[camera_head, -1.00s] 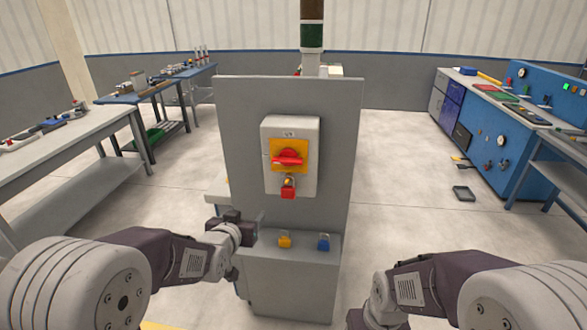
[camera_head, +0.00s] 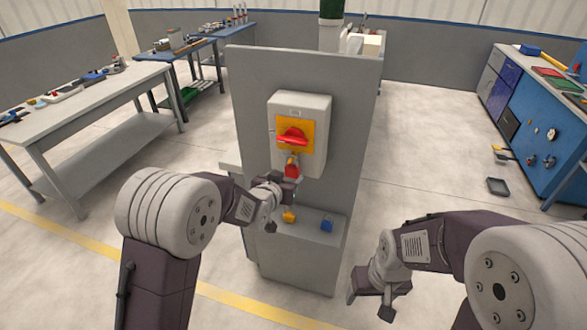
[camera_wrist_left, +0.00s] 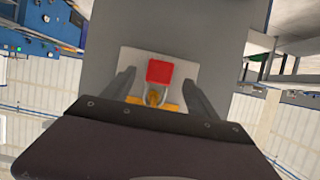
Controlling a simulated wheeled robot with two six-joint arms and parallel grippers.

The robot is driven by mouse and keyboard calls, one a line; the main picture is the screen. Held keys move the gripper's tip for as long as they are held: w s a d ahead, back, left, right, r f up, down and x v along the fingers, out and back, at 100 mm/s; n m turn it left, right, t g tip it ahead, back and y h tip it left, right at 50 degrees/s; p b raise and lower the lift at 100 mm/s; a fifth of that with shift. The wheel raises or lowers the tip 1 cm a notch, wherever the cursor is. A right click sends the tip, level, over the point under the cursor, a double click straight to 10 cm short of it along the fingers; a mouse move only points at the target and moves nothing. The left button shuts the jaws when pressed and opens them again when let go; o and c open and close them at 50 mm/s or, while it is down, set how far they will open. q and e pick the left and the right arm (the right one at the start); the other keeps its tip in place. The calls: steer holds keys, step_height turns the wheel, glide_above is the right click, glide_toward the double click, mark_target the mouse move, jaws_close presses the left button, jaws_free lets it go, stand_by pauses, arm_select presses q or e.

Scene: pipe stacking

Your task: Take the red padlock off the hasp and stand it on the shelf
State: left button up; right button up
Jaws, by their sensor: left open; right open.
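The red padlock (camera_head: 292,171) hangs below the red rotary handle (camera_head: 292,136) on the switch box (camera_head: 314,112). In the left wrist view its red body (camera_wrist_left: 159,70) shows, with the shackle and a brass-coloured piece, apparently the hasp (camera_wrist_left: 153,98), beside it. My left gripper (camera_head: 285,184) is open at the padlock and partly covers it in the head view. In the left wrist view the padlock appears between its spread fingers, with gaps on both sides. The grey shelf (camera_head: 308,222) juts out below the box. My right gripper (camera_head: 368,298) is open and empty at lower right.
A yellow padlock (camera_head: 289,217) and a blue padlock (camera_head: 326,225) stand on the shelf. The upright grey panel (camera_head: 256,98) backs the box. Workbenches (camera_head: 95,85) stand at left and a blue bench (camera_head: 541,130) at right, well away.

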arm_select(q)
steer(key=p+x, duration=0.1)
steer(key=x, duration=0.3)
steer(key=shift+w, duration=0.3)
steer(key=shift+w+d, duration=0.1)
steer(key=shift+d, duration=0.05)
steer(key=shift+r, duration=0.1)
steer(key=c, duration=1.3)
jaws_close()
steer(key=shift+r, duration=0.15)
steer(key=b, duration=0.7)
glide_toward(291, 171)
steer(key=s+a+f, duration=0.3)
steer(key=s, duration=0.6)
steer(key=shift+w+d+r, duration=0.15)
steer(key=shift+w+r, duration=0.05)
